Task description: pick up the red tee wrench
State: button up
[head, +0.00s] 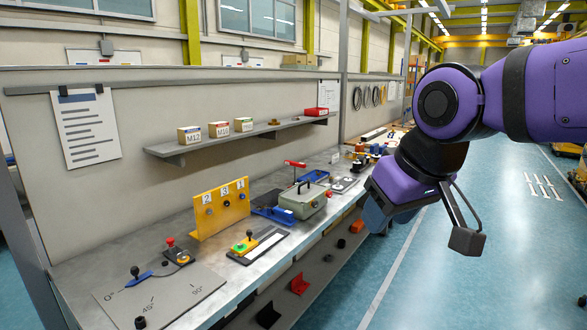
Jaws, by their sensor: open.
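The red tee wrench (295,163) appears to be a red crossbar on a thin dark stem. It stands upright at or just behind the grey-green box (304,202) on the bench. I cannot tell what its lower end rests in. My gripper (421,228) is open and empty, to the right of the wrench and apart from it, over the aisle side of the bench edge.
The workbench (75,262) holds a yellow numbered panel (221,207), a lever plate (160,299), a green-yellow block (244,245) and blue parts (273,215). A wall shelf (240,136) with small boxes hangs above. The blue floor (440,290) at right is mostly open.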

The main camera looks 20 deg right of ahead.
aim_at(300, 165)
jog(key=i+l+u, duration=0.1)
jog(key=i+l, duration=0.55)
jog(key=l, duration=0.3)
jog(key=i+l+u, duration=0.15)
jog(key=i+l, duration=0.15)
jog(key=l, duration=0.2)
jog(key=i+l, duration=0.3)
jog(key=l, duration=0.2)
jog(key=i+l+u, duration=0.15)
jog(key=i+l, duration=0.15)
jog(key=l, duration=0.25)
jog(key=i+l, duration=0.25)
jog(key=l, duration=0.3)
jog(key=i+l+u, duration=0.15)
jog(key=l, duration=0.4)
jog(key=i+l, duration=0.35)
jog(key=l, duration=0.25)
jog(key=j+u, duration=0.05)
